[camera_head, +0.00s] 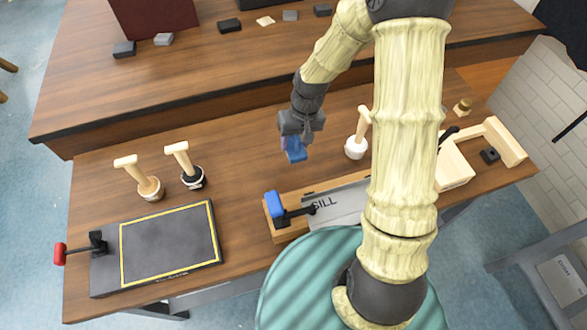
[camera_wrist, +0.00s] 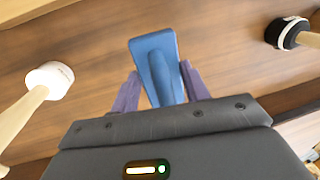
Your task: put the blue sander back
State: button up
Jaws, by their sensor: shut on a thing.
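The blue sander (camera_head: 296,150) hangs at the end of my gripper (camera_head: 301,124), over the middle of the workbench. In the wrist view the sander (camera_wrist: 155,55) lies between the two purple-grey fingers (camera_wrist: 160,82), which close on its sides. Its wide blue base and raised grip show, with bench wood around it. I cannot tell how far it is above the bench. A separate blue block (camera_head: 274,204) sits at the left end of a light wooden board, by a black clamp.
Two wooden-handled tools (camera_head: 151,188) (camera_head: 192,178) stand at left, a white-headed one (camera_head: 356,147) right of my gripper. A dark yellow-lined panel (camera_head: 170,245) lies front left, a grey "SILL" plate (camera_head: 342,205) at front. A wooden tray (camera_head: 455,168) stands right.

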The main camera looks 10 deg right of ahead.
jog(key=shift+f+p, duration=0.3)
jog(key=shift+f, duration=2.6)
jog(key=shift+f, duration=2.05)
jog(key=shift+c, duration=0.2)
jog(key=shift+f, duration=0.1)
jog(key=o, duration=1)
jog(key=shift+r, duration=0.2)
jog(key=r, duration=0.4)
jog(key=d+r, duration=0.1)
jog(key=r, duration=0.2)
jog(key=d+r, duration=0.1)
jog(key=r, duration=0.3)
jog(key=shift+w+r+b, duration=0.15)
jog(key=shift+r+b, duration=0.15)
jog(key=shift+b, duration=0.1)
